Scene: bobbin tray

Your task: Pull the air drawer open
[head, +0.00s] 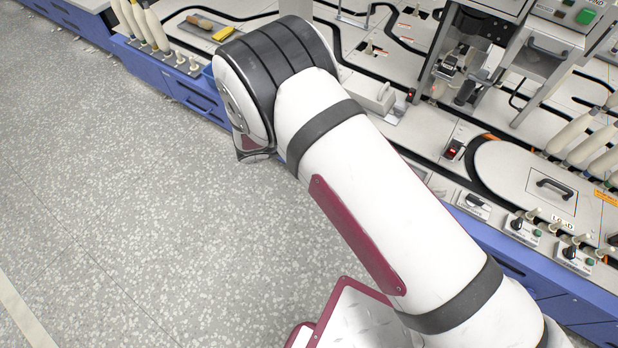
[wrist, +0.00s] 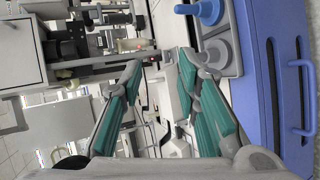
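Blue drawer fronts run along the bench's front, with one dark handle (head: 195,102) left of my arm and another (head: 510,268) at the right in the head view. In the wrist view, which is turned sideways, blue drawer fronts (wrist: 258,50) with blue bar handles (wrist: 303,97) stand at the right edge. I cannot read any label that marks the air drawer. My gripper (wrist: 158,60) is open, with two green-padded fingers spread and nothing between them. The drawer handles lie to the right of both fingers, apart from them. In the head view my arm hides the gripper.
The bench top holds machines (head: 465,75), white bobbins (head: 155,28) on pegs and a yellow-handled brush (head: 222,33). The speckled floor (head: 110,190) in front of the bench is clear.

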